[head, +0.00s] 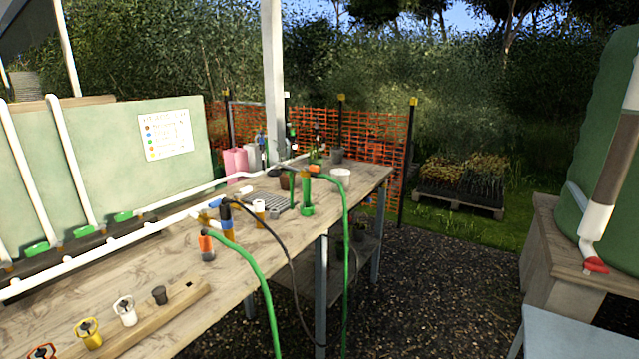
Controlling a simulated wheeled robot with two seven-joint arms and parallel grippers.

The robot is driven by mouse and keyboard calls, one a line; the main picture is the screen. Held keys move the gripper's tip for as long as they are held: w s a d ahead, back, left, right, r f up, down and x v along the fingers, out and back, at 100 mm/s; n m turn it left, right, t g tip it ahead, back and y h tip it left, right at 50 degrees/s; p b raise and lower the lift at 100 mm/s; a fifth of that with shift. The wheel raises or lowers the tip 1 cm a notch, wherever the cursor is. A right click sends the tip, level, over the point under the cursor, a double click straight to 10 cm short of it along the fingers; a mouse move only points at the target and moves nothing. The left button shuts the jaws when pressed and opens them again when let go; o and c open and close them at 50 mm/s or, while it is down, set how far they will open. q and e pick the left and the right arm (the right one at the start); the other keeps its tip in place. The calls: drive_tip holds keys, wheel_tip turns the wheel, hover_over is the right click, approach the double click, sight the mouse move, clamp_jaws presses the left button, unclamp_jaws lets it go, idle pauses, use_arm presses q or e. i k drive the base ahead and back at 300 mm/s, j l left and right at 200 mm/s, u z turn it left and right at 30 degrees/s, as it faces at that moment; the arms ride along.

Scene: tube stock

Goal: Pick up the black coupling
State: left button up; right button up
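A small dark grey to black cup-shaped piece (159,295), which looks like the black coupling, stands upright at the right end of a row on a wooden strip (165,318) near the bench's front edge. To its left stand a white fitting (125,310), a yellow fitting (88,333) and a red fitting (42,352), which is cut off by the bottom edge of the view. Nothing touches the dark piece. Neither of my grippers shows in the head view.
The wooden bench (180,257) carries white pipes along its back and hose fittings with a green hose (262,280) and a black hose (283,246) hanging over the front edge. An orange-topped fitting (207,246) stands behind the row. A green tank (605,130) is at right.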

sight(225, 214)
drive_tip(key=i+l+u, duration=0.8)
drive_tip(key=i, duration=0.15)
